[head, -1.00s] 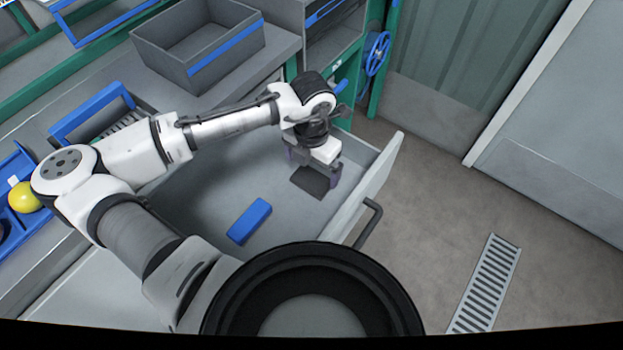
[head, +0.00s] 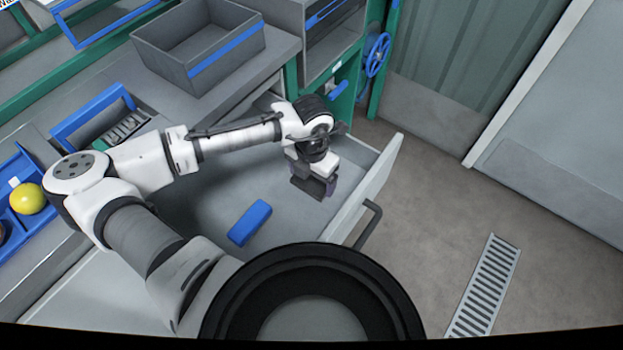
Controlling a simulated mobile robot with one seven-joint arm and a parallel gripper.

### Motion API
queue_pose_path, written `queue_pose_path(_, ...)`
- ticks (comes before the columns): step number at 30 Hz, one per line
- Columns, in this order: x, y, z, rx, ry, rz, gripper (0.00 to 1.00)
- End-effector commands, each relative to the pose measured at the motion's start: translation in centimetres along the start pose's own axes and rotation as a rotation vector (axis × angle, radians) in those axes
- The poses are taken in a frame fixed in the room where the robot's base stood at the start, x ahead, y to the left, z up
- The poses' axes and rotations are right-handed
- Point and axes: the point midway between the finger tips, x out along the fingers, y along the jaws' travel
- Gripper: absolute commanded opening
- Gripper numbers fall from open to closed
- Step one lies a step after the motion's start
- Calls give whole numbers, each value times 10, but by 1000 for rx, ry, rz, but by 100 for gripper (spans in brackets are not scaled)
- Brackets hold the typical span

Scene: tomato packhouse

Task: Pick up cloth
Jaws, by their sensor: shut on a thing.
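The cloth (head: 306,188) is a small dark grey piece at the fingertips of my gripper (head: 315,186), over the right part of the open drawer (head: 285,222). My gripper points down and is shut on the cloth. Part of the cloth is hidden by the fingers and wrist. I cannot tell exactly how high it is above the drawer floor.
A blue block (head: 249,223) lies in the drawer, left of my gripper. The drawer's front panel (head: 375,190) with its dark handle (head: 369,224) stands to the right. A grey crate (head: 200,50) is on the counter behind. A yellow ball (head: 27,198) sits in a blue tray at far left.

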Motion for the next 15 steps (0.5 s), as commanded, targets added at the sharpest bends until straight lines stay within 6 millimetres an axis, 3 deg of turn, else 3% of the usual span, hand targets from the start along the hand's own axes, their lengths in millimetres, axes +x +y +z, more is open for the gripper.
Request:
queue_pose_path(8, -11, 0, 0, 0, -2, 1, 64)
queue_pose_path(15, -57, 0, 1, 0, -4, 2, 64)
